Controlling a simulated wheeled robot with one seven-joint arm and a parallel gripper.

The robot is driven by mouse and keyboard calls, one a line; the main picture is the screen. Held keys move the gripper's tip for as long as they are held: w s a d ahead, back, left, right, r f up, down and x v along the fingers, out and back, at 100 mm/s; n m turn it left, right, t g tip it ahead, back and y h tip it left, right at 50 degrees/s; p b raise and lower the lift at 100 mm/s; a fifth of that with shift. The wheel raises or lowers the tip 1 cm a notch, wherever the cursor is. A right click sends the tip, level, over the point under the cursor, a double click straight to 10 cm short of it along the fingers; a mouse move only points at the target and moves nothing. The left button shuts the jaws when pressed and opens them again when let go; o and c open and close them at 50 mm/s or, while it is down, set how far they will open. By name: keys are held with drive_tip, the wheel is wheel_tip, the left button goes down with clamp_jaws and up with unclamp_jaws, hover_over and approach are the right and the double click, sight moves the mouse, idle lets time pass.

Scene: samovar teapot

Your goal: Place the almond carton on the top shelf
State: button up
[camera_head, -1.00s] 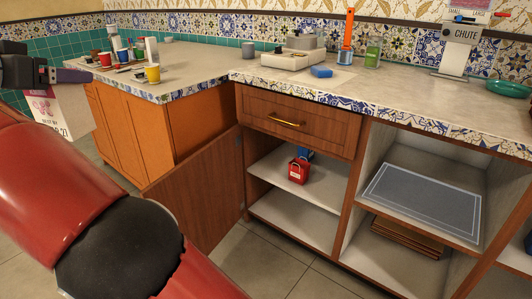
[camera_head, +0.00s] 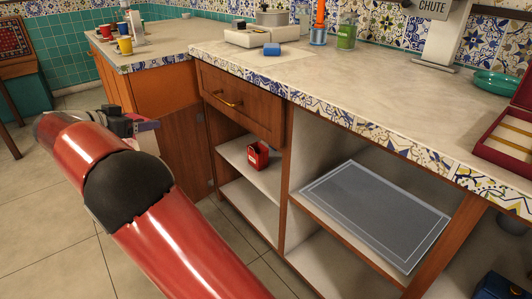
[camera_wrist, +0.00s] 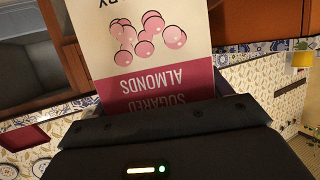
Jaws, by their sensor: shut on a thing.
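The almond carton (camera_wrist: 150,45) is cream with pink almonds and a dark pink band reading "SUGARED ALMONDS", upside down in the wrist view. My gripper (camera_wrist: 165,122) is shut on its banded end. In the head view my gripper (camera_head: 128,122) is at the left, in front of the cabinet's left side, and the carton is mostly hidden behind my arm. The open cabinet has an upper shelf with a grey, white-bordered mat (camera_head: 375,215) in its right bay. The left bay's upper shelf (camera_head: 236,156) holds a red box.
The red box (camera_head: 257,156) stands at the right of the left bay. A closed drawer (camera_head: 240,103) is above it. The countertop (camera_head: 330,75) overhangs both bays. An open red case (camera_head: 508,140) lies at the right. The mat is bare.

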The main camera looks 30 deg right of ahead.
drive_tip(key=s+d+f+m+g+h+b, duration=0.1)
drive_tip(key=s+d+f+m+g, duration=0.15)
drive_tip(key=d+f, duration=0.95)
drive_tip(key=s+d+f+m+g+b, duration=0.1)
drive_tip(key=s+d+f+g, duration=0.15)
drive_tip(key=d+f, duration=0.95)
drive_tip(key=r+p+x, duration=0.1)
drive_tip(key=x, duration=0.8)
drive_tip(key=s+d+r+p+x, duration=0.1)
drive_tip(key=x, duration=0.8)
drive_tip(key=shift+d+r+p, duration=0.25)
drive_tip(key=shift+p, duration=0.05)
drive_tip(key=shift+w+f+m+b, duration=0.1)
drive_tip(key=shift+f+m+b, duration=0.05)
drive_tip(key=shift+m+b, duration=0.15)
drive_tip(key=o, duration=1.4)
